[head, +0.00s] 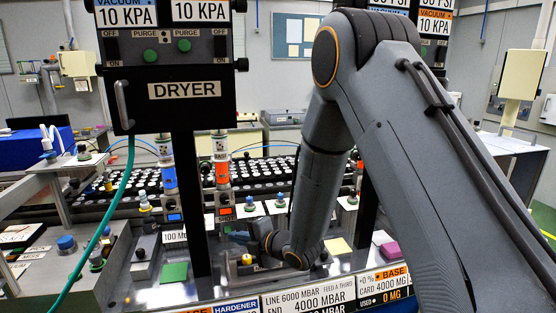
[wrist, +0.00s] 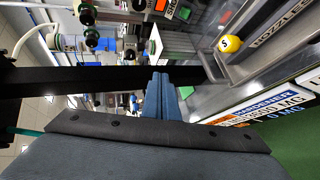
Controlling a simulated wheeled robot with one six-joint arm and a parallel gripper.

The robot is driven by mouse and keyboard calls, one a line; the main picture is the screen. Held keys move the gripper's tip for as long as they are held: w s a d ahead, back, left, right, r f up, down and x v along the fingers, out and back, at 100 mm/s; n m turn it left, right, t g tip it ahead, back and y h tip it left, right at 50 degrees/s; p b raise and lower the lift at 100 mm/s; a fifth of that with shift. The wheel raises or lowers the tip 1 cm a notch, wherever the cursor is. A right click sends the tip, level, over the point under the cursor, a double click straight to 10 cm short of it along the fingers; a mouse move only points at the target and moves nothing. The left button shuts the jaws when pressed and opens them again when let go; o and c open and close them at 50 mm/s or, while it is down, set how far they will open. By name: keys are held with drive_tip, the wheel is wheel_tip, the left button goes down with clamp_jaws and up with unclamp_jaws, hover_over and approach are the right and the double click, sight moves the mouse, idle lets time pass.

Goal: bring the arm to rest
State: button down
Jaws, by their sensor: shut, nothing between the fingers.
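My arm, grey with orange rings, rises on the right of the head view, bends at the top and reaches down to the bench in the middle. My gripper (wrist: 160,80) shows in the wrist view as two blue-grey fingers pressed together with nothing between them.
A black DRYER panel (head: 170,112) on a dark post stands left of my arm. A green hose (head: 103,229) hangs from it. A green square (head: 174,272) lies on the bench.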

drive_tip(key=s+d+f+m+h+b, duration=0.1)
drive_tip(key=d+m+h+b, duration=0.2)
drive_tip(key=d, duration=0.4)
drive_tip(key=s+d+f+m+g+h, duration=0.1)
drive_tip(key=d+m+h, duration=0.1)
drive_tip(key=d+m, duration=0.4)
drive_tip(key=s+d+f+m+h+b, duration=0.1)
drive_tip(key=d+f+m+h+b, duration=0.2)
drive_tip(key=d, duration=0.4)
drive_tip(key=s+d+m+g+h+b, duration=0.1)
drive_tip(key=s+d+m, duration=0.4)
drive_tip(key=s, duration=0.5)
drive_tip(key=s+d+f+m+g+h+b, duration=0.1)
drive_tip(key=s+d+m+g, duration=0.4)
drive_tip(key=s+m, duration=0.5)
drive_tip(key=shift+d+g+b, duration=0.3)
drive_tip(key=shift+d+b, duration=0.35)
drive_tip(key=shift+b, duration=0.2)
drive_tip(key=shift+w, duration=0.1)
